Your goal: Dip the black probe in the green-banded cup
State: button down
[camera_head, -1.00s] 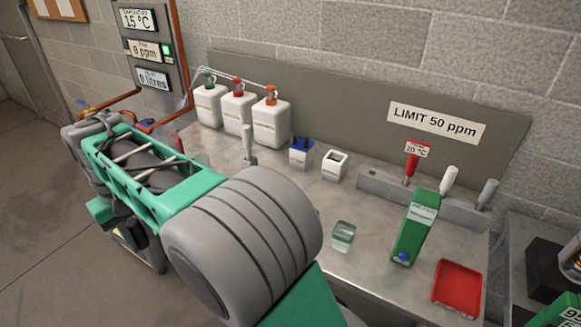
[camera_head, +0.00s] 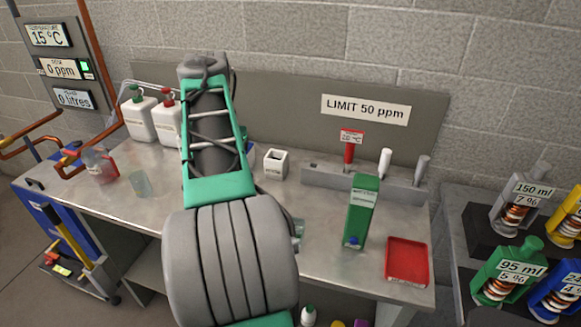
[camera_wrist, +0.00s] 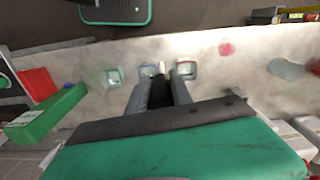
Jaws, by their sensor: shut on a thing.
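In the wrist view my gripper (camera_wrist: 162,92) points down over the counter, its two grey fingers shut on a dark thing (camera_wrist: 160,92), seemingly the black probe, with a small pale end beyond it. Small clear cups stand near the fingers: a greenish one (camera_wrist: 112,77) on the left, one (camera_wrist: 149,72) just beyond the left finger and one (camera_wrist: 186,69) by the right finger. Their band colours are too blurred to tell for sure. In the head view my arm hides the gripper and most cups; a clear cup (camera_head: 298,232) shows partly at its right edge.
A green box (camera_head: 361,212) and a red tray (camera_head: 407,262) stand on the right of the counter. Behind them a grey rack (camera_head: 400,191) holds red, white and grey handles. A clear cup (camera_head: 140,184) and a red-tinted vessel (camera_head: 100,166) stand left. The display reads 0 ppm (camera_head: 60,69).

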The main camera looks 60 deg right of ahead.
jog(key=s+d+r+m, duration=0.1)
jog(key=s+d+m, duration=0.25)
jog(key=s, duration=0.35)
jog(key=s+d+r+m, duration=0.2)
jog(key=s+d+m, duration=0.15)
jog(key=s, duration=0.35)
notch_tip(320, 180, down, 10)
jog(key=b, duration=1)
jog(key=shift+w+a, duration=0.2)
jog(key=shift+a, duration=0.05)
jog(key=shift+f+b, duration=0.85)
jog(key=shift+r, duration=0.1)
dwell(0.7)
notch_tip(320, 180, up, 10)
jog(key=p, duration=1)
dwell(0.9)
